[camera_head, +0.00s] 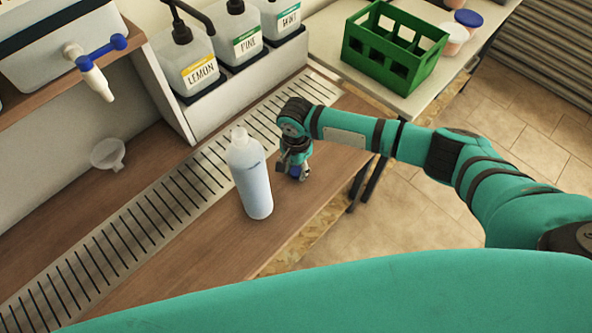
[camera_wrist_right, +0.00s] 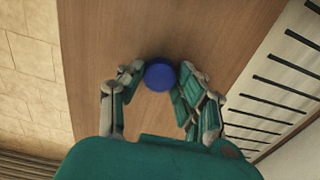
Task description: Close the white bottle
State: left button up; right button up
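The white bottle (camera_head: 252,178) stands upright on the wooden counter, right beside the slotted drain strip. Its narrow white neck (camera_head: 238,134) is bare, with no cap on it. The blue cap (camera_head: 296,172) is at my right gripper's fingertips, to the right of the bottle and close to the counter top. In the right wrist view the blue cap (camera_wrist_right: 160,75) sits between the two fingers of my right gripper (camera_wrist_right: 158,77), which look closed against its sides. The gripper points down, apart from the bottle. My left gripper is not in view.
Pump containers labelled lemon (camera_head: 193,66), pine and mint stand behind the drain strip (camera_head: 187,196). A white funnel (camera_head: 108,154) lies at the left, below a blue-handled tap (camera_head: 95,68). A green crate (camera_head: 394,46) stands on the back table. The counter's front edge is close.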

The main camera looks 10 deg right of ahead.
aim_at(296, 170)
jog(key=shift+c, duration=0.8)
jog(key=shift+r, duration=0.55)
notch_tip(296, 170, up, 2)
jog(key=shift+r, duration=0.1)
jog(key=s+a+r, duration=0.1)
jog(key=s+a, duration=0.1)
jog(key=s, duration=1.4)
jog(key=shift+r, duration=0.4)
